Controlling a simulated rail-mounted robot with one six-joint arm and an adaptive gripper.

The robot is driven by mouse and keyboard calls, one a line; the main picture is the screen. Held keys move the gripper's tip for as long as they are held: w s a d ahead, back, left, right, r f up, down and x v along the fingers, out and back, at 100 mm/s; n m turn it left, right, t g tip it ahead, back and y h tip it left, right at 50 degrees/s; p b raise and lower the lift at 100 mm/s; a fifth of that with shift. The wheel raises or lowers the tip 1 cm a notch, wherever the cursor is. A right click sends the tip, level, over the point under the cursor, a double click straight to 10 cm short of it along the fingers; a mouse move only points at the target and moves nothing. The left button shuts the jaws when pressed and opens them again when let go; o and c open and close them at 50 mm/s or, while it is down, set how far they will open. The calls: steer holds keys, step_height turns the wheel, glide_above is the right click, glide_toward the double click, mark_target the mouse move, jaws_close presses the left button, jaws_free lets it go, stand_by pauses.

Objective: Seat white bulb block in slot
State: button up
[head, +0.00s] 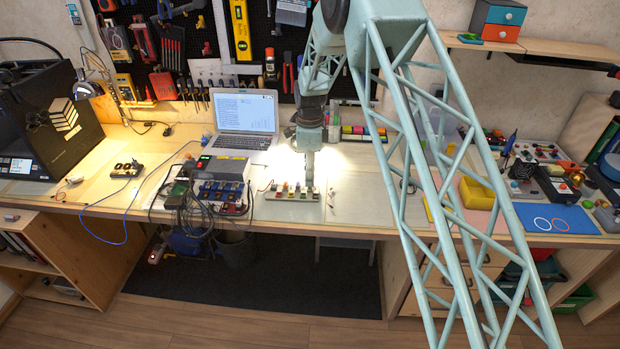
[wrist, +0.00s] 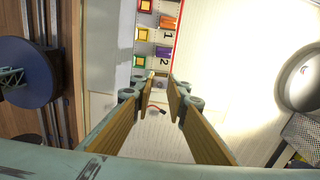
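The slot board (head: 293,195) lies on the bench under my gripper (head: 309,184), with several coloured blocks in a row. In the wrist view this board (wrist: 156,55) shows red, yellow, green and purple blocks beside the numbers 1 and 2. My gripper (wrist: 161,82) points down at one end of this row, its two tan-padded fingers a small gap apart at the tips. A small whitish piece (wrist: 151,74) shows at the fingertips; it may be the white bulb block, but I cannot tell whether it is held or seated. The slot is not clearly visible.
A power unit with several dark modules (head: 221,190) and cables stands left of the board. A laptop (head: 243,115) is behind it. Small white parts (head: 331,195) lie right of the board. A short red and black wire (wrist: 157,110) lies below my fingers.

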steer(key=shift+f+b, duration=0.35)
steer(key=shift+f, duration=0.6)
stand_by(0.5)
steer(key=o, duration=0.7)
steer(key=shift+o, duration=0.2)
steer(key=shift+r, duration=0.25)
steer(key=shift+r+p, duration=1)
steer(key=shift+r, duration=1.25)
